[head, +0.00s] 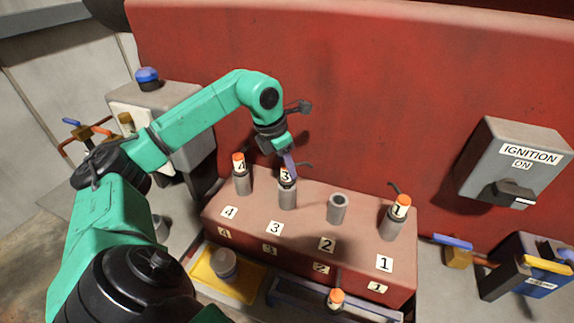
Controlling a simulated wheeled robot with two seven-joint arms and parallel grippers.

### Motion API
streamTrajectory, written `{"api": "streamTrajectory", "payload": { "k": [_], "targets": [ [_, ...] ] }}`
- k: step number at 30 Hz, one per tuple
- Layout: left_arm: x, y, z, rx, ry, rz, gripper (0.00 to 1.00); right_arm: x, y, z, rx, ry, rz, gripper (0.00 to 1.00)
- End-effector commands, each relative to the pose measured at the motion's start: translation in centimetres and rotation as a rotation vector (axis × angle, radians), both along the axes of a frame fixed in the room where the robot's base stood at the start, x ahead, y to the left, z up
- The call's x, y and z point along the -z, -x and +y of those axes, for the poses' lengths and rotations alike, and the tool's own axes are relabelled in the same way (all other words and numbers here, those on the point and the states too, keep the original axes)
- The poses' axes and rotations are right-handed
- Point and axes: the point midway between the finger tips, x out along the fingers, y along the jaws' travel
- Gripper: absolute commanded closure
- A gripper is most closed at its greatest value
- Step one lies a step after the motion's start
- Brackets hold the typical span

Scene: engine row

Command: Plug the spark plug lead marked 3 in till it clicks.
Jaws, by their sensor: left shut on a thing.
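The lead marked 3 (286,176) is upright at the top of the grey post 3 (287,199). My left gripper (289,161) is shut on it from above and hides its top. I cannot tell whether the lead is fully seated. The number 3 label (275,228) lies on the block in front of the post. My right gripper is not in view.
Lead 4 (240,164) and lead 1 (401,206) stand on their posts either side. Post 2 (337,208) is bare and open. An orange-topped lead (336,299) is at the blue tray (290,297) in front. An ignition box (514,160) reading ON is at right.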

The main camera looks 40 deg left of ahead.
Motion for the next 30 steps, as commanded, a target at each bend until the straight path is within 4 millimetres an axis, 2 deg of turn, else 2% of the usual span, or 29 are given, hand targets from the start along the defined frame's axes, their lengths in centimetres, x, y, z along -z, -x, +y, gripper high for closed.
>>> {"api": "streamTrajectory", "payload": {
  "k": [20, 26, 27, 29, 30],
  "targets": [
    [1.5, 0.0, 0.0, 0.0, -0.001, 0.002, 1.0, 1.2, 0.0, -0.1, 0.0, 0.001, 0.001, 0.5],
    [1.4, 0.0, 0.0, 0.0, 0.0, 0.001, 1.0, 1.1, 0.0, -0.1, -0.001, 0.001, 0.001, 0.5],
    [1.4, 0.0, 0.0, 0.0, 0.0, 0.001, 0.53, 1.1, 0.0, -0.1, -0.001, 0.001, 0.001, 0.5],
    [1.4, 0.0, 0.0, 0.0, 0.0, 0.001, 0.3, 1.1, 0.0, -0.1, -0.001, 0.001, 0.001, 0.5],
    [1.4, 0.0, 0.0, 0.0, 0.0, 0.001, 0.3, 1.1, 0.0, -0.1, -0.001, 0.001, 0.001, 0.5]
  ]
}}
